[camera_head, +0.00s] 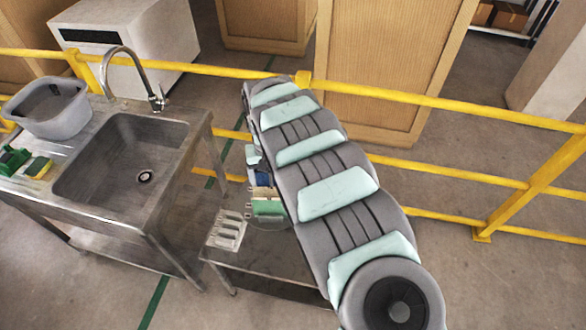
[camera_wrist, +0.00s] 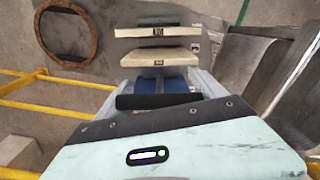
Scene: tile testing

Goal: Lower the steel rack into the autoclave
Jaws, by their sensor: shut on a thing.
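My gripper (camera_wrist: 160,46) shows in the wrist view as two pale beige fingers, one beyond the other, with a narrow gap between them. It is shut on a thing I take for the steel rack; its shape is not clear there. In the head view, the blue wrist part and a beige finger (camera_head: 264,192) are partly hidden behind my arm, with a green block (camera_head: 268,208) just below. A rounded grey rim (camera_head: 270,224) shows under that block; I cannot tell whether it is the autoclave. A rusty brown ring (camera_wrist: 40,30) lies left of the fingers in the wrist view.
A pale slotted holder (camera_head: 228,232) sits on the left end of a low steel table (camera_head: 262,260). A steel sink (camera_head: 120,165) with a tap (camera_head: 130,60) and a grey tub (camera_head: 48,118) stands left. A yellow railing (camera_head: 440,103) runs behind.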

